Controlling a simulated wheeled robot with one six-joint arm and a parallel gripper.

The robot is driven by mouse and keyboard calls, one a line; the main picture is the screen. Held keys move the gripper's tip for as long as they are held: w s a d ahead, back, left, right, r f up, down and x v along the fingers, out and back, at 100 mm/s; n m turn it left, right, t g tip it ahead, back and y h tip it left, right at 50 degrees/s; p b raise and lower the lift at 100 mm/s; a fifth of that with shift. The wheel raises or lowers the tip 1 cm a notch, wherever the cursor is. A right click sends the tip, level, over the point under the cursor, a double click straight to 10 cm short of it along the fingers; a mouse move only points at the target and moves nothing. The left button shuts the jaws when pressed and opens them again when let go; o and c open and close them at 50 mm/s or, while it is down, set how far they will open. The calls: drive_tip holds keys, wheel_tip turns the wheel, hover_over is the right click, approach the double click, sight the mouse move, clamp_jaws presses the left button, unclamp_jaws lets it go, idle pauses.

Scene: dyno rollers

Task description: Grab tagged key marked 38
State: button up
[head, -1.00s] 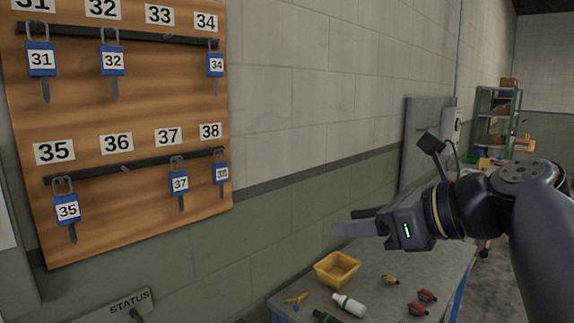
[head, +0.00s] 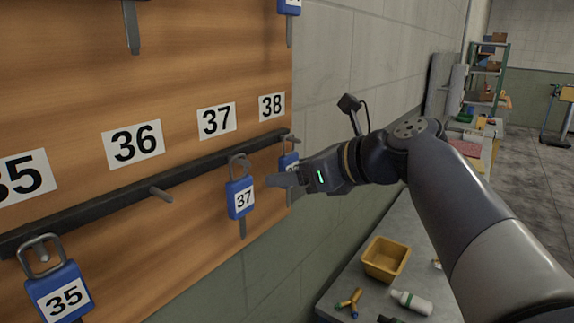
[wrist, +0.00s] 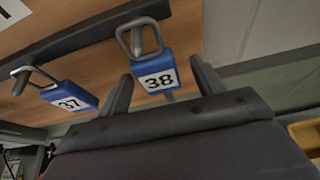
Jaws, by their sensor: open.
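The blue tag marked 38 (wrist: 154,74) hangs by its metal loop from the dark rail in the wrist view, with its key below it. In the head view the blue tag 38 (head: 288,162) is partly hidden behind my gripper (head: 283,178). My gripper is open. In the wrist view its fingers (wrist: 162,90) stand on either side of the lower part of tag 38, with gaps visible between. Neither finger is clearly touching the tag.
The blue tag 37 (head: 240,199) hangs just left of my gripper, and tag 35 (head: 59,293) hangs farther left. The wooden board (head: 190,60) stands behind the rail (head: 180,179). A bench with a yellow tray (head: 386,260) is below right.

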drive_tip(key=shift+x, duration=0.75)
drive_tip(key=c, duration=1.1)
